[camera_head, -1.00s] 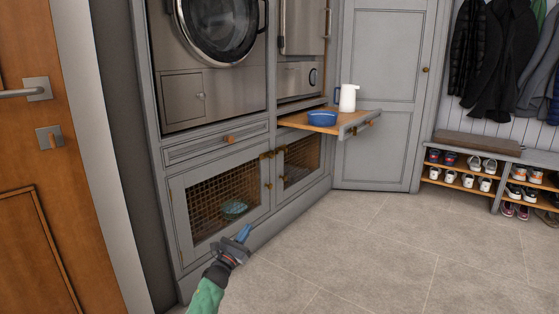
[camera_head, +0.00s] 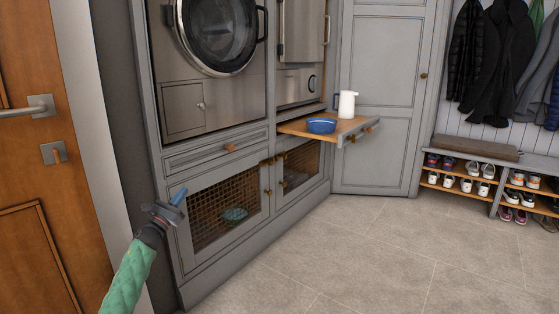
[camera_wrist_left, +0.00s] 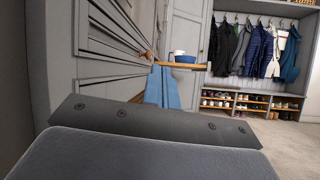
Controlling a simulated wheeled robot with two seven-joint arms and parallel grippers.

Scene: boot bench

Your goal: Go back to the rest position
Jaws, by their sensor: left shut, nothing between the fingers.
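My left gripper (camera_head: 178,197) is in front of the left mesh door of the low cabinet in the head view, at the end of my green-sleeved arm. Its blue fingers are together with nothing between them. In the left wrist view the blue fingers (camera_wrist_left: 162,88) point forward along the cabinet front, toward the pull-out shelf. My right gripper is not in view.
A pull-out shelf (camera_head: 339,131) stands out from the cabinet, holding a blue bowl (camera_head: 321,126) and a white jug (camera_head: 346,103). A teal bowl (camera_head: 234,215) sits behind the mesh. A shoe bench (camera_head: 477,151) stands at right. The tiled floor (camera_head: 385,235) is clear.

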